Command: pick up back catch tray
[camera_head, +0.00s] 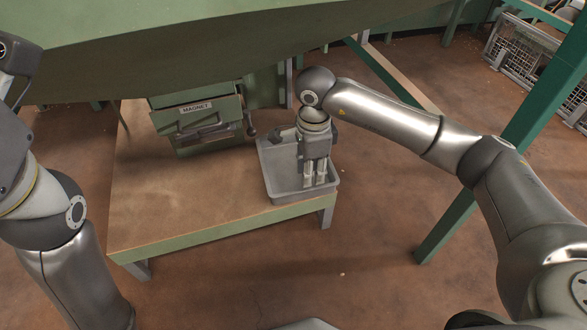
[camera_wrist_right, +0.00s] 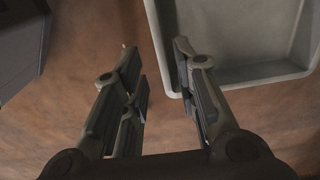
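The grey catch tray (camera_head: 280,172) is a shallow open-topped tray at the right front corner of the brown-topped table. Its inside looks empty where it shows; my right gripper hides part of it. My right gripper (camera_head: 314,181) points down over the tray's right part in the head view, fingers apart. In the right wrist view the gripper (camera_wrist_right: 157,68) is open with nothing held. The tray (camera_wrist_right: 245,78) fills the upper right there, and its near corner and side rim lie by the right finger. Contact cannot be told. My left arm shows at left, its gripper out of view.
The table (camera_head: 190,207) has clear room left of the tray. A green machine part labelled MAGNET (camera_head: 196,112) stands behind it. A large green hopper (camera_head: 200,45) hangs above. A green post (camera_head: 480,190) stands right of the table, near my right arm.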

